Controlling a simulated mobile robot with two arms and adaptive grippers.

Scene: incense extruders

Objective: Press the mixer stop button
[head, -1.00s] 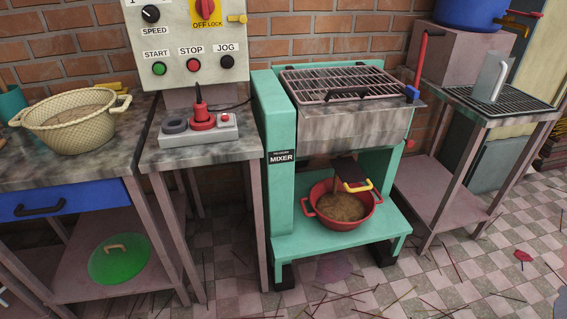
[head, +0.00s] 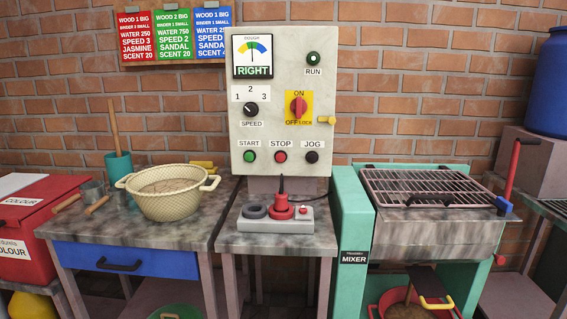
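The red stop button (head: 280,157) sits under the STOP label on the pale control panel (head: 262,100), between the green start button (head: 249,156) and the black jog button (head: 312,157). The panel's red main switch (head: 298,107) stands upright, toward ON. The RUN lamp (head: 313,59) looks dark green. The dough dial (head: 252,52) reads RIGHT. The green mixer (head: 352,225) stands right of the panel, with a red basin (head: 387,300) below its grill. Neither of my grippers is in view.
A small table (head: 270,241) below the panel holds a grey box with a red plug-like knob (head: 281,207). A cream basket (head: 167,193) stands on the left table. A red bin (head: 40,232) is at far left. Three recipe cards (head: 174,37) hang above.

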